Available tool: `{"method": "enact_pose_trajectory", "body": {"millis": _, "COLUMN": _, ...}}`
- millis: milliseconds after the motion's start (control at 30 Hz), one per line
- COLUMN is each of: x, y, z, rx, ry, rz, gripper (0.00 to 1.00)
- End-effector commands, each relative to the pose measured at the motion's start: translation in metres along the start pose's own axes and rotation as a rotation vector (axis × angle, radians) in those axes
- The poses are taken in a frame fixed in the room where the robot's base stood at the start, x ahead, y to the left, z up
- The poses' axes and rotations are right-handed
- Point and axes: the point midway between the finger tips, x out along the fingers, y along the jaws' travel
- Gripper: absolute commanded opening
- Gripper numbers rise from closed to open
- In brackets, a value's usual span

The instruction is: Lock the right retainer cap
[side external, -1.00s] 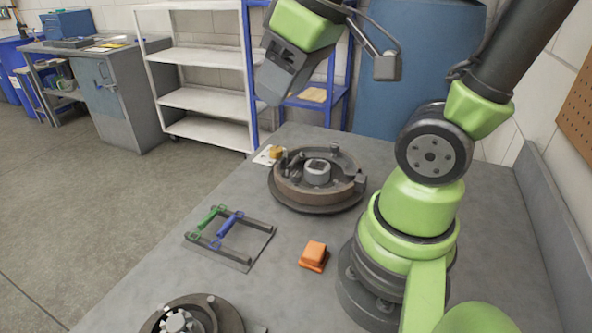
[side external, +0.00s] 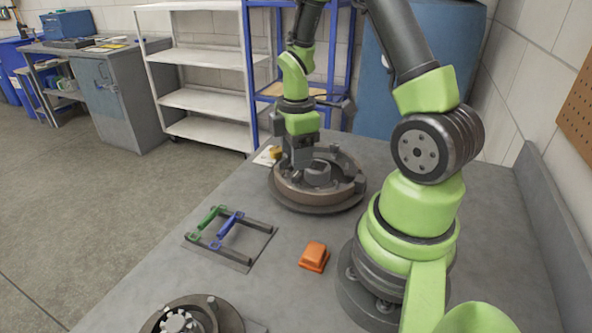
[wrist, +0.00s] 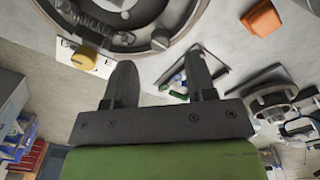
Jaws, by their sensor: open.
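The brake assembly (side external: 335,196), a round dark drum with brown shoes and a grey hub, lies on the bench. Its rim fills the top of the wrist view (wrist: 182,22), with a coil spring (wrist: 100,20) and a small round grey knob (wrist: 160,39) on it. I cannot tell which part is the right retainer cap. My gripper (side external: 299,160) points down over the left-rear part of the assembly. In the wrist view my gripper (wrist: 161,75) has its two fingers apart with nothing between them. Contact with the assembly cannot be made out.
A yellow knob (side external: 275,152) on a white plate sits behind the assembly; it also shows in the wrist view (wrist: 83,58). A rack (side external: 250,249) with a green (side external: 208,218) and a blue tool (side external: 228,226), an orange block (side external: 314,257) and a second assembly (side external: 195,318) lie nearer.

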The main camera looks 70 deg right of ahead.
Motion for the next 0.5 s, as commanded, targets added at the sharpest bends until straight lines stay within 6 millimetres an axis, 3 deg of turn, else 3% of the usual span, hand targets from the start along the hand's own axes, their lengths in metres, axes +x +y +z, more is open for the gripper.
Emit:
{"method": "enact_pose_trajectory", "body": {"millis": 200, "x": 0.034, "y": -0.001, "z": 0.000, "rx": 0.002, "ry": -0.001, "rz": -0.004, "gripper": 0.51}}
{"method": "enact_pose_trajectory", "body": {"millis": 500, "x": 0.048, "y": 0.000, "z": 0.000, "rx": 0.002, "ry": 0.000, "rz": 0.000, "gripper": 0.51}}
